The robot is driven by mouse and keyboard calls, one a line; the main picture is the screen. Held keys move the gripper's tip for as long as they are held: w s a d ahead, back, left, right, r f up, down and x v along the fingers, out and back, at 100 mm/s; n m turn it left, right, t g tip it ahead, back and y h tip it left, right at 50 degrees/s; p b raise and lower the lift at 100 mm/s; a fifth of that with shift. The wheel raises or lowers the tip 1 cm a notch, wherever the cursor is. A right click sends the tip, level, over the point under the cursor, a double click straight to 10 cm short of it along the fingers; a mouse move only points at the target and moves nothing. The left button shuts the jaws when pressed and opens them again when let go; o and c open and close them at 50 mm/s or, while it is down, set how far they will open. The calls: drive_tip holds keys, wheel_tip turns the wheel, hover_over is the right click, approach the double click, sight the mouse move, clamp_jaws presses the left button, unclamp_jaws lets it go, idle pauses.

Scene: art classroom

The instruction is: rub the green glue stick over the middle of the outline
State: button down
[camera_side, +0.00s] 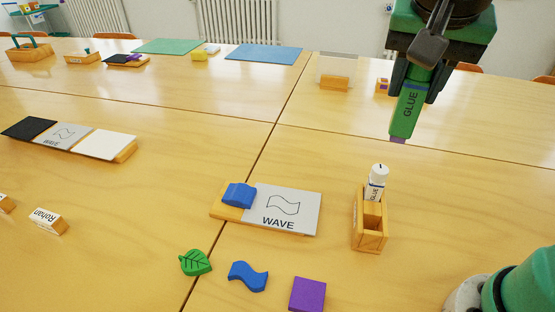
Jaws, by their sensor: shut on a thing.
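My gripper (412,90) is at the upper right, shut on the green glue stick (409,108). The stick points down, its purple tip (398,140) bare, high above the table and apart from it. The outline (284,205) is a wavy shape drawn on a grey card marked WAVE (305,222), which lies on a wooden board (232,215) at centre. The gripper is up and to the right of the card in the picture.
A blue block (239,195) sits at the board's left end. A wooden holder (370,236) with a white glue stick (377,183) stands right of the card. A green leaf (195,262), blue wave piece (248,276) and purple square (307,294) lie in front.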

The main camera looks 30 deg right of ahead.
drive_tip(key=w+a+f, duration=1.1)
drive_tip(key=w+f, duration=0.1)
drive_tip(key=w, duration=0.2)
drive_tip(key=shift+s+f, duration=0.2)
drive_tip(key=shift+f, duration=3.25)
drive_tip(key=shift+s+d+f, duration=0.15)
drive_tip(key=shift+d+f, duration=0.05)
drive_tip(key=shift+d, duration=0.05)
drive_tip(key=shift+s+d+f, duration=0.1)
drive_tip(key=shift+s+d, duration=1.7)
drive_tip(key=shift+d, duration=0.15)
drive_tip(key=shift+w+a, duration=2)
drive_tip(key=shift+a, duration=0.2)
drive_tip(key=shift+s+d, duration=0.1)
drive_tip(key=shift+d, duration=0.55)
drive_tip(key=shift+s+d, duration=1.6)
drive_tip(key=shift+d, duration=0.1)
drive_tip(key=shift+w+a, duration=1.85)
drive_tip(key=shift+a, duration=0.15)
drive_tip(key=shift+w+r, duration=0.1)
drive_tip(key=shift+r, duration=0.1)
wheel_tip(320, 180, up, 8)
drive_tip(key=shift+f, duration=0.15)
